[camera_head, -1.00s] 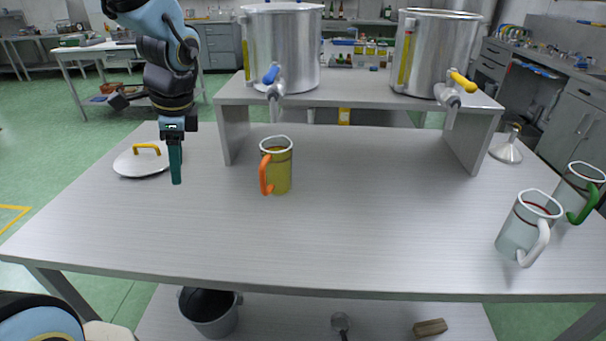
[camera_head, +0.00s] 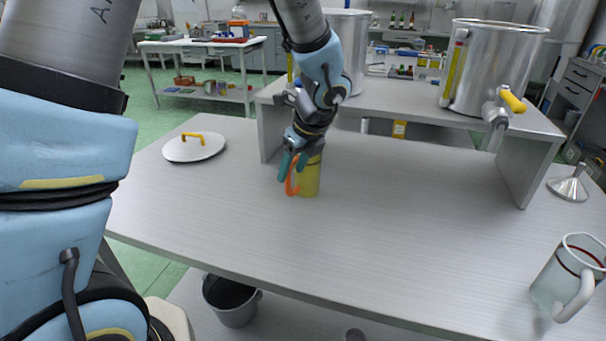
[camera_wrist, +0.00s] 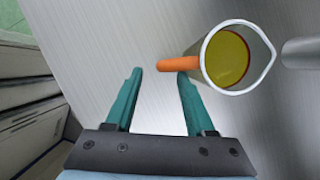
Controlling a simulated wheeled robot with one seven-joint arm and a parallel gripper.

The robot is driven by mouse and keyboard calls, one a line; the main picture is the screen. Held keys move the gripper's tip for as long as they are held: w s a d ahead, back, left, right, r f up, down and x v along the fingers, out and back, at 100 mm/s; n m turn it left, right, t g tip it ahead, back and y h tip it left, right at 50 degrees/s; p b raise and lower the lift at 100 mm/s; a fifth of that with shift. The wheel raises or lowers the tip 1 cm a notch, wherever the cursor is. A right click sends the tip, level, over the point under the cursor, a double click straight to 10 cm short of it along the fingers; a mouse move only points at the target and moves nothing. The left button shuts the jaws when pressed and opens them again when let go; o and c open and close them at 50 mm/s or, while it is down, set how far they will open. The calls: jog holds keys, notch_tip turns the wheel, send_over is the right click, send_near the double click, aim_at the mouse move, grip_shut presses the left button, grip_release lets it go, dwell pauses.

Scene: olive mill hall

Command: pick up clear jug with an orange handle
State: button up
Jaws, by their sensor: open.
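The clear jug (camera_head: 311,182) with an orange handle (camera_head: 292,181) stands upright on the table and holds yellow-green liquid. My gripper (camera_head: 288,168) is at the jug's handle side, and my arm hides the jug's upper part in the head view. In the wrist view the jug (camera_wrist: 227,58) is seen from above, to the right of my gripper (camera_wrist: 161,78). Its orange handle (camera_wrist: 178,64) points left, its outer end lying ahead of the gap between the teal fingers. The right finger is close to the handle; I cannot tell whether they touch. The fingers are apart with nothing between them.
A steel pot with a yellow tap (camera_head: 492,70) stands on the raised shelf (camera_head: 420,100); another is partly behind my arm. A white-handled jug (camera_head: 568,278) and a funnel (camera_head: 568,188) are at the right. A lid (camera_head: 194,148) lies at the left. The front middle of the table is clear.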

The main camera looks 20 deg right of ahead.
aim_at(289, 193)
jog(key=p+x, duration=0.1)
jog(key=x, duration=0.4)
jog(key=shift+w, duration=0.1)
grip_shut()
dwell(0.3)
dwell(1.0)
